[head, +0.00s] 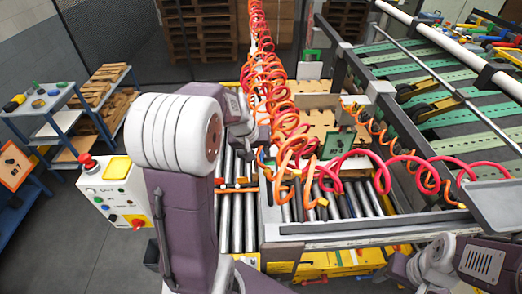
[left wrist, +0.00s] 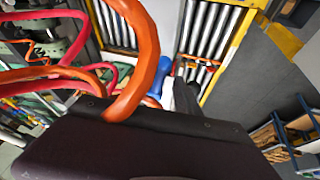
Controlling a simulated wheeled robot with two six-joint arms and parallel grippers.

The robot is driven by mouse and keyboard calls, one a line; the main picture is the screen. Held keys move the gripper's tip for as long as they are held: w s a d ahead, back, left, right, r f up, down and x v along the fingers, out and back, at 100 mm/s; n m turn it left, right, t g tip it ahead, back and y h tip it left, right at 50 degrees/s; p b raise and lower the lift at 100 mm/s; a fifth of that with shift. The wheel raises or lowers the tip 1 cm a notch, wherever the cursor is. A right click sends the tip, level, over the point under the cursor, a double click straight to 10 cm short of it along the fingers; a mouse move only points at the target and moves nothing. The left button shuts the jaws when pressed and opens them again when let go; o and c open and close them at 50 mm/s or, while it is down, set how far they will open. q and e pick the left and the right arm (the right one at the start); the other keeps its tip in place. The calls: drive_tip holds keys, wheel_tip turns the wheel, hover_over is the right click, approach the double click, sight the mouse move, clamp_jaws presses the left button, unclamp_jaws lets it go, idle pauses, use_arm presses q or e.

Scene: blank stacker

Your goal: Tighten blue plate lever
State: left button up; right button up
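A blue handle-like part (left wrist: 165,72), perhaps the blue plate lever, shows in the left wrist view just beyond my gripper, partly behind an orange coil. A small blue part (head: 262,157) shows in the head view among the coils, above the rollers. In the left wrist view a dark finger of my left gripper (left wrist: 186,98) points toward the rollers beside the blue part. Its opening and any contact are hidden. Only links of my right arm show, at the lower right.
Orange and red coiled hoses (head: 268,75) hang close around my left wrist. Metal rollers (head: 236,215) lie below, with a green plate (head: 336,144) behind. A control box (head: 115,192) with a red button stands left. Clear floor lies at the lower left.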

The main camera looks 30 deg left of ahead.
use_arm(q)
drive_tip(key=shift+x, duration=0.9)
drive_tip(key=shift+s+r, duration=0.1)
drive_tip(key=shift+s, duration=0.45)
drive_tip(key=shift+w+d, duration=0.1)
drive_tip(key=shift+w, duration=0.1)
clamp_jaws()
